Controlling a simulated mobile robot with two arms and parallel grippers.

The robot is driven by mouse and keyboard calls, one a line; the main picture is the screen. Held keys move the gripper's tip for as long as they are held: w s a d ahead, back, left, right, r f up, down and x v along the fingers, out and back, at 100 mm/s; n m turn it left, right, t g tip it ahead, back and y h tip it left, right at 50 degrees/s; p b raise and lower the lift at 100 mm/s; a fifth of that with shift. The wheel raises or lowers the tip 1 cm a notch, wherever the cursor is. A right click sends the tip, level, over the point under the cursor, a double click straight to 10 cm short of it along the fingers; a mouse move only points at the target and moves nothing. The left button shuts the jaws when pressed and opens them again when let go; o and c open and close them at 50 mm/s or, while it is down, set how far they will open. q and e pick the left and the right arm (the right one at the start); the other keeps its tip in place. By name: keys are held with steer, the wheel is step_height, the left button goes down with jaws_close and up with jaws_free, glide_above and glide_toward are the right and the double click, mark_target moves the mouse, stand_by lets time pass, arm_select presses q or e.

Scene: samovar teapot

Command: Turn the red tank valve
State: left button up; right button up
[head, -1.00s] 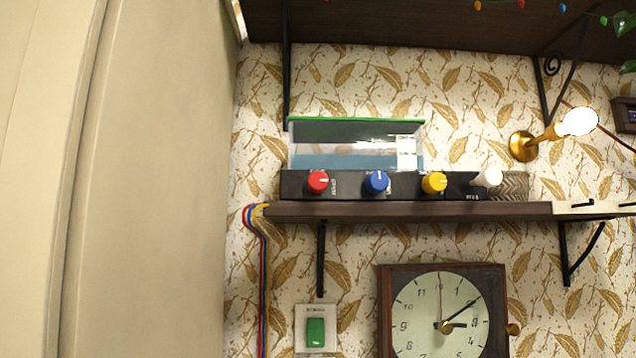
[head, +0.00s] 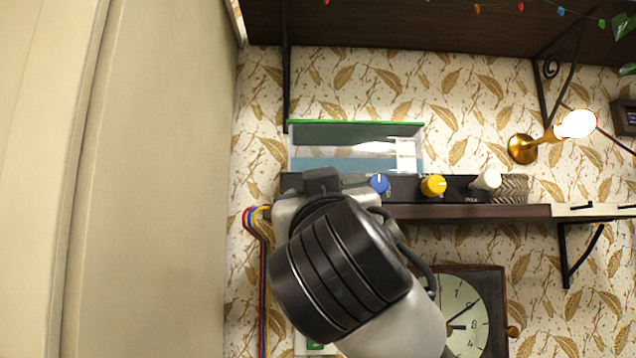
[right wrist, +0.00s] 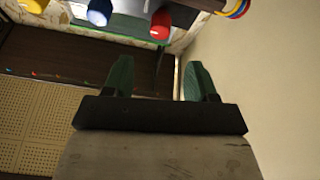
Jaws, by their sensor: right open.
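The red valve knob (right wrist: 160,24) shows at the top of the right wrist view, with the blue knob (right wrist: 100,12) to its left. It sits beyond the fingertips of my right gripper (right wrist: 159,62), roughly in line with the gap between them. The two green fingers are apart, with nothing between them. In the head view my right wrist and forearm hide the red knob; the blue knob (head: 379,184) and yellow knob (head: 433,186) stay visible on the dark panel. My left gripper is in neither view.
The panel sits on a dark wooden shelf (head: 480,212), in front of a glass tank (head: 355,150) with a green rim. A white knob (head: 487,180) is at right. Below hangs a clock (head: 468,310), partly hidden by my arm. A lit wall lamp (head: 575,124) is at right.

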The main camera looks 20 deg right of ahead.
steer(key=p+x, duration=0.5)
steer(key=x, duration=0.5)
steer(key=shift+w+r, duration=0.1)
steer(key=shift+w, duration=0.3)
steer(key=c, duration=0.9)
